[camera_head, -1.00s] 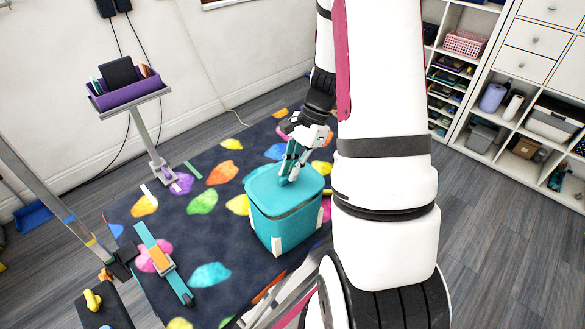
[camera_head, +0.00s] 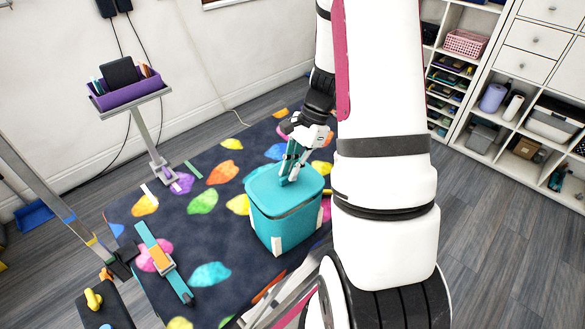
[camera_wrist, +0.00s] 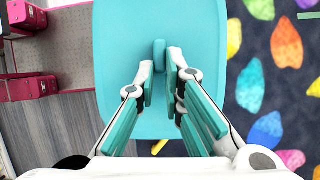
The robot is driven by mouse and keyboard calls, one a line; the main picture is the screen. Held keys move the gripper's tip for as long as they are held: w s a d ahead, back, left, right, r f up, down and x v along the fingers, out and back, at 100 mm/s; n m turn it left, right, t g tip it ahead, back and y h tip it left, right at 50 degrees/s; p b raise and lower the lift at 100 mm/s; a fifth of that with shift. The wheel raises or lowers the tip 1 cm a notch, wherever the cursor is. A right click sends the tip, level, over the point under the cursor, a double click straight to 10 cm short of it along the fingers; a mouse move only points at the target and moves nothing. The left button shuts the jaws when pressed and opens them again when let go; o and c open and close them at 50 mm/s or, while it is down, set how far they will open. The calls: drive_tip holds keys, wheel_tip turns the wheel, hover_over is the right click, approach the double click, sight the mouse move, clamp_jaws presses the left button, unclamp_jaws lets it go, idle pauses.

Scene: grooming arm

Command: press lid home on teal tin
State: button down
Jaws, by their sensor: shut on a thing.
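The teal tin (camera_head: 283,230) stands upright on the patterned rug, a box shape with white corner pieces. Its teal lid (camera_head: 264,186) lies over the top; whether a gap remains at the seam is too small to tell. My gripper (camera_head: 287,180) reaches down onto the lid. In the wrist view the lid (camera_wrist: 120,50) fills the middle, with a small teal knob (camera_wrist: 159,52) at its centre. My gripper (camera_wrist: 160,80) is shut on the knob, one finger on each side. The tin's walls are hidden in the wrist view.
The dark rug (camera_head: 240,265) has coloured leaf shapes. A stand with a purple tray (camera_head: 128,92) is at the back left. A teal bar with an orange block (camera_head: 160,258) lies left of the tin. White shelves (camera_head: 515,115) stand at the right.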

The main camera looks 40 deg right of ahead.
drive_tip(key=shift+f+b, duration=0.45)
drive_tip(key=shift+f, duration=0.55)
drive_tip(key=c, duration=1.6)
unclamp_jaws()
drive_tip(key=shift+r, duration=0.1)
drive_tip(key=v, duration=1.2)
drive_tip(key=s+a+r+n+t+h, duration=0.1)
drive_tip(key=s+a+r+n, duration=0.2)
drive_tip(key=a+r+n, duration=0.2)
drive_tip(key=s+a+r+n+t+h, duration=0.2)
drive_tip(key=s+a+r+n, duration=0.2)
drive_tip(key=a+n, duration=0.3)
drive_tip(key=s+a+r+n+t+h, duration=0.2)
drive_tip(key=s+a+r+n, duration=0.2)
drive_tip(key=a, duration=0.7)
wheel_tip(320, 180, up, 2)
drive_tip(key=n, duration=0.3)
drive_tip(key=shift+a+r, duration=0.2)
drive_tip(key=shift+a, duration=0.05)
